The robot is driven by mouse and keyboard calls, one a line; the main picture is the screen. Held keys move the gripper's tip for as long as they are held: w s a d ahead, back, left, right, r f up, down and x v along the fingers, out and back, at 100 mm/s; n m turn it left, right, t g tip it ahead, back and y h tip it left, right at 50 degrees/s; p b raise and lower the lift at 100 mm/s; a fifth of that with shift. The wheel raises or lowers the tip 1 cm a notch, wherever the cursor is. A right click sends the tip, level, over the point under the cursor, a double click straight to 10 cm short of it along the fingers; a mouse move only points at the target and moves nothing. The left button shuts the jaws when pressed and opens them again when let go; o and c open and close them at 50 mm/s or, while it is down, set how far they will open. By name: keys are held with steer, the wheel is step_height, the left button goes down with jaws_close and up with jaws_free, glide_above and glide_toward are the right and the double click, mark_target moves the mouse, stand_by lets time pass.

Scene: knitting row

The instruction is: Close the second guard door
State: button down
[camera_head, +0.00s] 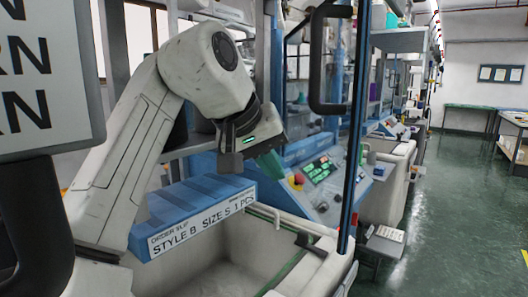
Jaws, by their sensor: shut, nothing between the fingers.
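A clear guard door with a dark edge bar (356,140) stands at the centre right, beside the machine. Its black loop handle (317,62) is at the upper middle. The door appears swung out from the machine front, but its hinge side is hard to make out. I cannot tell for sure which door in the row is the second. My gripper (248,156) is shut and empty, in front of the machine, below and left of the handle and apart from it. A second black handle (35,225) shows large at the lower left edge, partly cut off.
A control panel (318,175) with a red button sits behind. A lettered sign (45,75) fills the upper left. Green floor (450,220) is clear at right.

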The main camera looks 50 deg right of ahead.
mark_target(313, 192)
steer(key=shift+s+d+f, duration=0.45)
steer(key=shift+s+d, duration=0.05)
steer(key=shift+d, duration=0.35)
steer(key=shift+s+d+f, duration=0.45)
steer(key=shift+s+d, duration=0.05)
steer(key=shift+d, duration=0.3)
steer(key=shift+s+d+f, duration=0.45)
steer(key=shift+s+d, duration=0.05)
steer(key=shift+d, duration=0.35)
steer(key=shift+s+d, duration=0.1)
